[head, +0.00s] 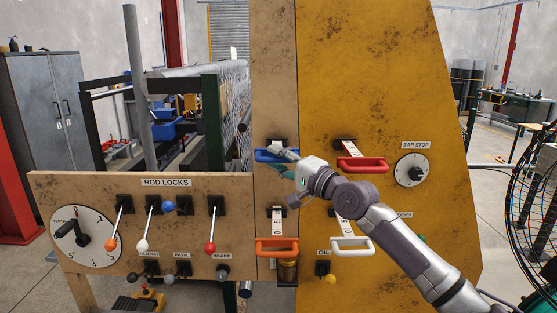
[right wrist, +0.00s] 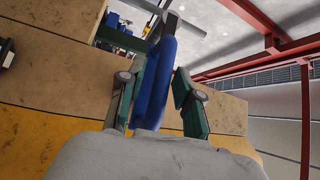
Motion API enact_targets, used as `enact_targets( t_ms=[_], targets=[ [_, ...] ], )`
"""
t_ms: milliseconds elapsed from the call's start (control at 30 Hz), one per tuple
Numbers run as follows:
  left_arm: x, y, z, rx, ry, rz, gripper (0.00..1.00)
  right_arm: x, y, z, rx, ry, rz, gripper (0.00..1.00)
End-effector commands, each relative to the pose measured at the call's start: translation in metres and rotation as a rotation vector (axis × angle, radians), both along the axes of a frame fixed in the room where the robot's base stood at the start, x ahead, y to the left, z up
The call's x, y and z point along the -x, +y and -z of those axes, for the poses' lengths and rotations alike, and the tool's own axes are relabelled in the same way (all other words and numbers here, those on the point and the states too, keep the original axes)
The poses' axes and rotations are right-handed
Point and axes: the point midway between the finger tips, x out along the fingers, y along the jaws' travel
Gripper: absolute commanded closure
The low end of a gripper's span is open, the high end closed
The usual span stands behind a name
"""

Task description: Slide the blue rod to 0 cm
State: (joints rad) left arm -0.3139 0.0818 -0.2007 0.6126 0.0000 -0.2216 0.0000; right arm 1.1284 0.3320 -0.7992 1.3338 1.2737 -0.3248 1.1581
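The blue rod's handle (head: 264,156) sticks out of a slot in the tan upright panel, upper middle of the head view. Its left part shows; my gripper covers the right part. Little of its scale can be seen and I cannot read it. My right gripper (head: 284,165) is at the handle, reaching from the right. In the right wrist view the blue handle (right wrist: 156,80) lies between the two green fingers of the gripper (right wrist: 160,92). The fingers stand apart, with a visible gap on the right side. My left gripper is not in view.
A red handle (head: 362,164) is close on the right. An orange handle (head: 277,247) and a white handle (head: 351,246) are below. The rod locks panel (head: 190,262) with levers is at lower left; a bar stop dial (head: 411,170) is at right.

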Motion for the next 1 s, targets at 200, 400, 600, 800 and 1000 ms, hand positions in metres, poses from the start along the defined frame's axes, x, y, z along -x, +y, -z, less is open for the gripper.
enact_targets(
  t_ms=[200, 400, 600, 800, 1000],
  targets=[
    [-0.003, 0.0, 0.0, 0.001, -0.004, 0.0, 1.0, 0.0, 0.0, -0.001, -0.001, -0.001, 0.001, 0.59],
    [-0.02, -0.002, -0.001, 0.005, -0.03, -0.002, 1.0, 0.005, -0.007, 0.001, -0.001, -0.001, 0.003, 0.59],
    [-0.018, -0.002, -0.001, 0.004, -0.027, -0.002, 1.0, 0.03, -0.034, 0.007, -0.001, -0.001, 0.003, 0.59],
    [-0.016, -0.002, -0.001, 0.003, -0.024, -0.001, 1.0, 0.059, -0.063, 0.012, 0.0, 0.001, 0.003, 0.59],
    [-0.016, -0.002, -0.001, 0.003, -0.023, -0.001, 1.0, 0.077, -0.081, 0.016, 0.001, 0.001, 0.002, 0.59]
  ],
)
